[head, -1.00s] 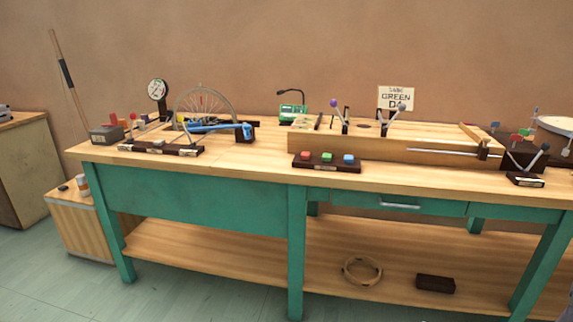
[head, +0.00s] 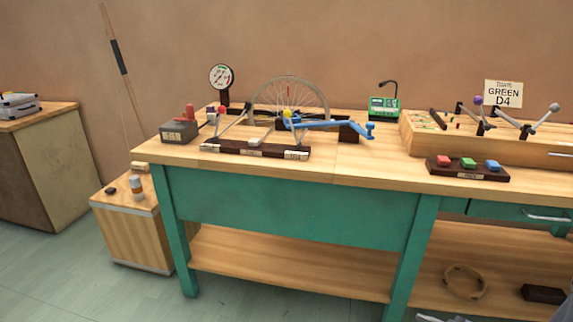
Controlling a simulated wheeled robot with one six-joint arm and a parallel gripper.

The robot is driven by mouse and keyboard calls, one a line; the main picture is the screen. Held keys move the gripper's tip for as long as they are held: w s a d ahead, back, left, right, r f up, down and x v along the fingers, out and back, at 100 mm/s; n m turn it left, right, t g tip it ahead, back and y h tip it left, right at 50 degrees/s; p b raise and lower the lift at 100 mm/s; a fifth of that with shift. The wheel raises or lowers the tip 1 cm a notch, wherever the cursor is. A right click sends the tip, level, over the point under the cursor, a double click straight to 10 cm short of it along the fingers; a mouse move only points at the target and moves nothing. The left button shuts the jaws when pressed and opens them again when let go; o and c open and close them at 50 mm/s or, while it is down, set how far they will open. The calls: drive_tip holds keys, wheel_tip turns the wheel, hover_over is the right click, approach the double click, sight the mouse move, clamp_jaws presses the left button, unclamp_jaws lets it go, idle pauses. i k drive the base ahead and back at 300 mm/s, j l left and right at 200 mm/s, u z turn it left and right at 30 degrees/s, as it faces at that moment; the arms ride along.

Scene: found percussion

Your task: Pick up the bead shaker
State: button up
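A small upright cylinder (head: 137,187), orange-brown with pale ends, stands on a low wooden box at the left end of the green bench. It may be the bead shaker, but it is too small for me to see beads. No other thing in view is clearly a bead shaker. My gripper is not in view; only grey bits, perhaps of my arm, show at the bottom right edge.
The low wooden box (head: 128,232) also bears a small dark object (head: 111,190). The green bench (head: 290,208) carries a bicycle wheel (head: 289,103) and coloured blocks. A wooden ring (head: 465,283) lies on its lower shelf. Floor before the box is clear.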

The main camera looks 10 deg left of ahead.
sight(137, 189)
drive_tip(key=j, duration=0.6)
drive_tip(key=i+j, duration=0.15)
drive_tip(key=j, duration=1.1)
drive_tip(key=i+j, duration=0.15)
drive_tip(key=j, duration=0.5)
drive_tip(key=i+j, duration=0.1)
drive_tip(key=j, duration=0.4)
drive_tip(key=i+j, duration=0.1)
drive_tip(key=j, duration=0.35)
drive_tip(key=i+j, duration=0.1)
drive_tip(key=j, duration=0.4)
drive_tip(key=i+j, duration=0.1)
drive_tip(key=j, duration=0.4)
drive_tip(key=i+j, duration=0.1)
drive_tip(key=j, duration=0.4)
drive_tip(key=i+j, duration=0.4)
drive_tip(key=i, duration=0.2)
